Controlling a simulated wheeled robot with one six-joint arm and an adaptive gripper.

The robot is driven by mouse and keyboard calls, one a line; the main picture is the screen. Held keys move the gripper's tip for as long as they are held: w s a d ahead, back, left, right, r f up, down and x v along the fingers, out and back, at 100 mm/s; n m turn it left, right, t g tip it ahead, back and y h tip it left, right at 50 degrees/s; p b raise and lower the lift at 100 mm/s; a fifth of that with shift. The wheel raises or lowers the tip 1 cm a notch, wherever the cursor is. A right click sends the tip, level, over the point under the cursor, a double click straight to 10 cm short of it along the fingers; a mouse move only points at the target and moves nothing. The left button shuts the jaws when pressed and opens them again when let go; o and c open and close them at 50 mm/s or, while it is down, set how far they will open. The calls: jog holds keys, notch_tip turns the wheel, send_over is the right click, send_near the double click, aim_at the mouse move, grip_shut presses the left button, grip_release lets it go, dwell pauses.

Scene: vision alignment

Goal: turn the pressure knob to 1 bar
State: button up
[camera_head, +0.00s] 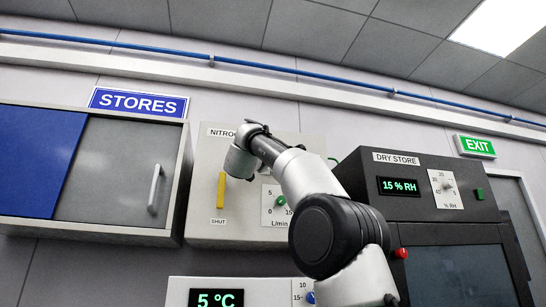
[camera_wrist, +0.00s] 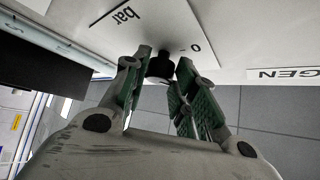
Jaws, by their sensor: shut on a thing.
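The pressure knob (camera_wrist: 158,69) is small and black, on a white dial plate (camera_wrist: 165,25) marked "bar". My gripper (camera_wrist: 162,62) has its two green-padded fingers either side of the knob and is shut on it. The wrist view is turned, so the print on the plate reads upside down. A "0" shows near the right finger; the other marks and the knob's pointer cannot be made out. In the head view my arm covers the knob and its dial on the grey nitrogen panel (camera_head: 205,160).
The panel also bears a yellow handle (camera_head: 221,190) above a "SHUT" label and a green L/min knob (camera_head: 281,201). A stores cupboard (camera_head: 112,233) stands left, a dry store cabinet (camera_head: 360,180) right. A 5 °C display (camera_head: 216,299) sits below.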

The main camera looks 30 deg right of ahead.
dwell(0.3)
jog(key=o, duration=1)
jog(key=shift+s, duration=0.1)
jog(key=v, duration=1.2)
